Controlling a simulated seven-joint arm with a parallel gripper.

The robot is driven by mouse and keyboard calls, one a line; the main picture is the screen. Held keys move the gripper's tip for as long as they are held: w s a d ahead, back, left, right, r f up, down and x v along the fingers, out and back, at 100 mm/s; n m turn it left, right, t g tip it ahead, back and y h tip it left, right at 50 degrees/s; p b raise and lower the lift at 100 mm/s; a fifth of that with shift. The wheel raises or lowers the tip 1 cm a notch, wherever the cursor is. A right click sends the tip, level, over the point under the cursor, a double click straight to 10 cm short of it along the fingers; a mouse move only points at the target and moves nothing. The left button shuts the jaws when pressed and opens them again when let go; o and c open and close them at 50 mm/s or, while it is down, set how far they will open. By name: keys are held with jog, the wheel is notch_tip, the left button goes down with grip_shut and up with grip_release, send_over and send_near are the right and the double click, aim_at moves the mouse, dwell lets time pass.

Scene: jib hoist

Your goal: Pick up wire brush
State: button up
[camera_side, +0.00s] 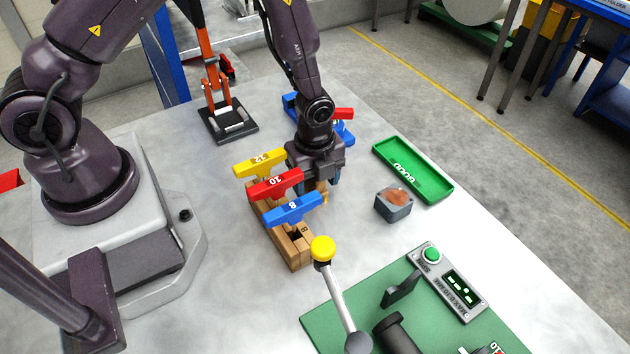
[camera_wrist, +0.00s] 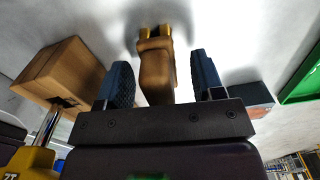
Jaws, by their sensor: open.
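The wire brush shows in the wrist view as a brown wooden piece (camera_wrist: 156,72) with lighter, yellowish parts at its far end. It lies between the two blue pads of my gripper (camera_wrist: 160,66), with a gap visible on each side. In the side view my gripper (camera_side: 320,187) points down at the table just right of the wooden block. A small tan bit of the brush (camera_side: 322,189) shows at the fingers; the rest is hidden behind the gripper and the T-handles. My gripper is open and not closed on the brush.
A wooden block (camera_side: 296,254) with yellow, red and blue T-handles (camera_side: 292,209) stands close to the left of my gripper. A grey box with a rusty-brown top (camera_side: 393,205) and a green tray (camera_side: 432,189) lie to the right. A yellow-knobbed lever (camera_side: 323,250) rises in front.

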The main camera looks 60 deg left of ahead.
jog(key=shift+f, duration=0.1)
jog(key=shift+c, duration=0.4)
jog(key=c, duration=1)
jog(key=shift+o, duration=0.2)
jog(key=shift+r, duration=5.05)
